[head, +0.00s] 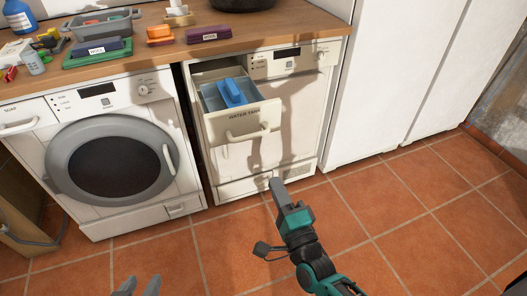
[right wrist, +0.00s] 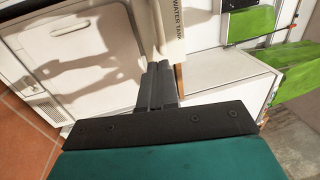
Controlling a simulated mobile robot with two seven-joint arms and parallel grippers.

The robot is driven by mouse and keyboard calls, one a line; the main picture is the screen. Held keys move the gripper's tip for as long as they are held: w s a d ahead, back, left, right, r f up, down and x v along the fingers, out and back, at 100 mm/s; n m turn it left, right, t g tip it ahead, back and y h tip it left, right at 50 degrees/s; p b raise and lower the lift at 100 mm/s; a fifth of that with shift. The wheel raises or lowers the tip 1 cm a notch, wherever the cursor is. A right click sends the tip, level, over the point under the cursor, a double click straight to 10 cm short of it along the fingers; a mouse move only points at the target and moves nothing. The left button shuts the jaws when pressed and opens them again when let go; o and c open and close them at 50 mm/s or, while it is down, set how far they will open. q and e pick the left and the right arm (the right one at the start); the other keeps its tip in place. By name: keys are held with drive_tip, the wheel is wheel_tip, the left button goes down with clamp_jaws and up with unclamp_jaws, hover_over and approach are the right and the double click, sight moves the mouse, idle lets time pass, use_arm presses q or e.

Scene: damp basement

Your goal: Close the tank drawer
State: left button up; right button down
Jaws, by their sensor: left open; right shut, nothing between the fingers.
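The tank drawer (head: 243,124), labelled "WATER TANK", stands pulled out from the upper left of the right-hand white machine. A blue tank part (head: 232,92) lies inside it, and a white bar handle is on its front. My right gripper (head: 275,184) is shut and empty, below and in front of the drawer in the head view. In the right wrist view the shut fingers (right wrist: 158,75) point at the drawer front (right wrist: 172,25); I cannot tell whether they touch. My left gripper (head: 139,284) is open and empty at the bottom edge, away from the drawer.
A washing machine (head: 115,165) with a round door stands left of the drawer's machine. The wooden worktop (head: 265,32) above carries trays, a bottle and small boxes. A tall white cabinet (head: 385,75) stands right. The tiled floor (head: 400,230) in front is clear.

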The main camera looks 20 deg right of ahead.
drive_tip(key=w+r+b, duration=0.1)
drive_tip(key=w+r, duration=0.1)
drive_tip(key=w, duration=1)
drive_tip(key=shift+a+r, duration=0.15)
drive_tip(key=shift+a, duration=0.1)
